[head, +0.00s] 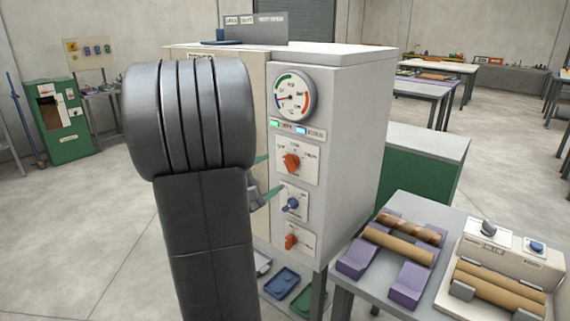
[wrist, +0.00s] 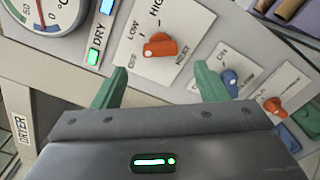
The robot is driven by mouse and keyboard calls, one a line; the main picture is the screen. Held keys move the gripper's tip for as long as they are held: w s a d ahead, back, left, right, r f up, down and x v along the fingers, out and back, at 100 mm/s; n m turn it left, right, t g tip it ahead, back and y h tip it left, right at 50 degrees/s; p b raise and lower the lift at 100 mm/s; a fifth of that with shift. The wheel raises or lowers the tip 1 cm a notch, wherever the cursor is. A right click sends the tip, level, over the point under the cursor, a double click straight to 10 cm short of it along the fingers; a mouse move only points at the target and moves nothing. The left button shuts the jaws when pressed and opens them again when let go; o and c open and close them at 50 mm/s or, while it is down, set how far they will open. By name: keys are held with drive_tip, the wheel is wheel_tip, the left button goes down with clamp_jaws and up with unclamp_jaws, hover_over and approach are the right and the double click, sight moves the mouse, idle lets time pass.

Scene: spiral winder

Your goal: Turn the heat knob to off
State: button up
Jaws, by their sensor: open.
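The dryer (head: 345,150) is a pale grey cabinet with a column of knobs on its front. Its upper orange-red knob (head: 291,162) sits on a white plate marked LOW and HIGH; it also shows in the wrist view (wrist: 160,45). A pale mark seems to lie at the knob's left end, but I cannot tell its exact setting. No heat label is readable. My gripper (head: 265,178) is open with green fingers, in front of the panel near the upper and middle knobs. In the wrist view my gripper (wrist: 160,78) has its fingers apart, with the upper knob between and beyond them, untouched.
A blue knob (head: 291,204) and a lower orange knob (head: 291,241) sit below. A round dial (head: 292,93) and lit indicators (head: 287,128) are above. A table (head: 346,283) with purple cradles (head: 357,259) and brown tubes stands at right. My arm hides the dryer's left part.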

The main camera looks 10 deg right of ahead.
sight(286, 165)
drive_tip(key=p+x, duration=0.1)
drive_tip(key=x, duration=0.6)
drive_tip(key=shift+w+d, duration=0.15)
drive_tip(key=shift+d, duration=0.05)
drive_tip(key=shift+f, duration=0.1)
drive_tip(key=c, duration=1)
